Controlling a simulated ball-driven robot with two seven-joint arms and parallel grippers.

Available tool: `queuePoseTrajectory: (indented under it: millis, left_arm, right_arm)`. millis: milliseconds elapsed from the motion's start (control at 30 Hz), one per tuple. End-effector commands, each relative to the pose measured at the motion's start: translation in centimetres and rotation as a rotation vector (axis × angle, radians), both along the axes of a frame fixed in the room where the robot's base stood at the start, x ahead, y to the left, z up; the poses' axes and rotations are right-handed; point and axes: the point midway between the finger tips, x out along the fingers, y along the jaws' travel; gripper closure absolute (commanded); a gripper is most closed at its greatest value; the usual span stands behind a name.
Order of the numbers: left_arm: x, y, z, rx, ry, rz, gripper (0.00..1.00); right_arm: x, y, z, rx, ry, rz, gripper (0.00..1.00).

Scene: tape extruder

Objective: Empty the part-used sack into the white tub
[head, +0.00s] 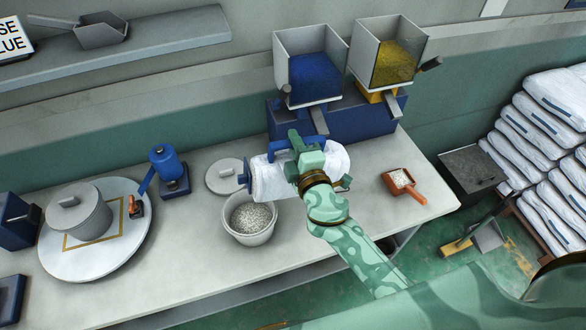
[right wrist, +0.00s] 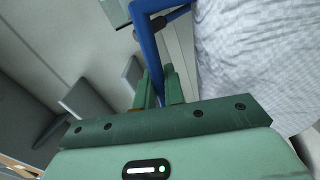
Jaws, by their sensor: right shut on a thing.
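The white sack (head: 268,180) lies about level, side-on, above the worktop, with a blue fitting (head: 243,180) at its left end and a blue handle on top. My right gripper (head: 304,152) is shut on the blue handle; in the right wrist view the handle's blue bar (right wrist: 147,45) runs between my fingers (right wrist: 160,92), with the sack's white side (right wrist: 245,60) to the right. The white tub (head: 228,226) stands just below the sack's left end and holds pale pellets (head: 251,216). I see no stream of pellets. My left gripper is out of view.
A grey lid (head: 222,177) lies behind the tub. An orange scoop (head: 405,185) with pellets lies at right. Blue and yellow hoppers (head: 315,75) stand behind the sack. A round white plate (head: 130,245) bears a grey pot (head: 80,215) at left. Stacked sacks (head: 555,105) stand far right.

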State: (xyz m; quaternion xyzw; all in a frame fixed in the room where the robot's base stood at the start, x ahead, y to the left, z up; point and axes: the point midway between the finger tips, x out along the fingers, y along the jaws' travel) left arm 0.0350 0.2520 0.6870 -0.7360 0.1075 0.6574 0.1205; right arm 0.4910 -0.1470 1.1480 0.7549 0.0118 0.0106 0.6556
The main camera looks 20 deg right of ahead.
Motion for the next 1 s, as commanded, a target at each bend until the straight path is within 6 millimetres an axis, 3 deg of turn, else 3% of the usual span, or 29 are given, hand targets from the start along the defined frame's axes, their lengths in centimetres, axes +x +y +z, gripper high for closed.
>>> queuePoseTrajectory:
  millis: [267, 700, 1000]
  left_arm:
    - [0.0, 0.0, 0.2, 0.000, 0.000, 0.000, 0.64]
    - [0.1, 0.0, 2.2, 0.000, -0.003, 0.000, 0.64]
    - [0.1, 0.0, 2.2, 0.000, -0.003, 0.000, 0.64]
  right_arm:
    - [0.0, -0.7, 0.5, 0.046, -0.001, 0.000, 1.00]
    - [0.2, -5.4, 2.5, 0.378, 0.011, 0.000, 1.00]
    - [0.2, -5.6, 2.4, 0.403, 0.012, 0.001, 1.00]
